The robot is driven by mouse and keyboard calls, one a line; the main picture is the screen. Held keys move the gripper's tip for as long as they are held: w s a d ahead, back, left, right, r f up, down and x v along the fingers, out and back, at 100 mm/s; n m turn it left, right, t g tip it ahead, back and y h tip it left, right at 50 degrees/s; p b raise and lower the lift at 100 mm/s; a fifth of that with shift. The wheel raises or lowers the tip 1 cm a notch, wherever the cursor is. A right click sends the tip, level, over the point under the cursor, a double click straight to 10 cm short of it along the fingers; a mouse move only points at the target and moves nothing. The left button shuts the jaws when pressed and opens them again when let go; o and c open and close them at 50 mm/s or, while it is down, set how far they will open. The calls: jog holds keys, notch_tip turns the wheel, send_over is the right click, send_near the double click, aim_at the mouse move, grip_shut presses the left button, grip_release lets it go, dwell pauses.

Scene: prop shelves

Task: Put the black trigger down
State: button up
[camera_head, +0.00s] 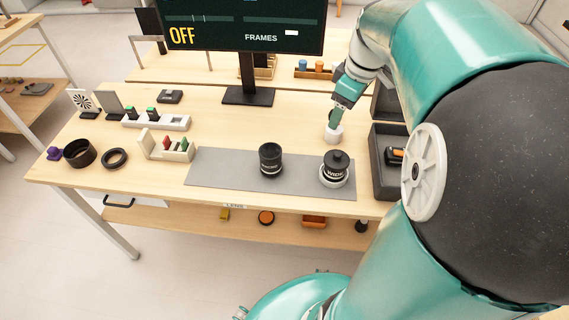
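My gripper (335,120) points down over the right part of the table, behind the grey mat. Its fingers are too small to tell open from shut. A short white round piece (333,134) shows right at its lower end; I cannot tell whether it is held or stands on the table. I cannot make out a black trigger for sure. A small flat black box (170,96) lies at the back left of the table. A black and orange item (396,156) lies in the dark bin at the right, partly hidden by my arm.
A black lens (271,160) and a "WIDE" lens (335,170) stand on the grey mat (222,171). Left are black rings (79,153), a slotted holder (152,151) and a white rack (178,124). A monitor (247,75) stands behind. Dark bins (378,181) line the right.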

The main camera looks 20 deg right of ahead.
jog(key=s+a+m+t, duration=0.1)
jog(key=s+a+m, duration=0.2)
jog(key=a, duration=0.6)
jog(key=s+a+r+m+t, duration=0.1)
jog(key=s+a+m+t, duration=0.1)
jog(key=s+a, duration=0.5)
jog(key=a+m, duration=0.1)
jog(key=a, duration=0.2)
jog(key=shift+s+a+t+h, duration=0.2)
jog(key=shift+s+t+h, duration=0.1)
jog(key=shift+h, duration=0.1)
jog(key=shift+d+r+m, duration=0.1)
jog(key=shift+d+m, duration=0.05)
jog(key=shift+m, duration=0.15)
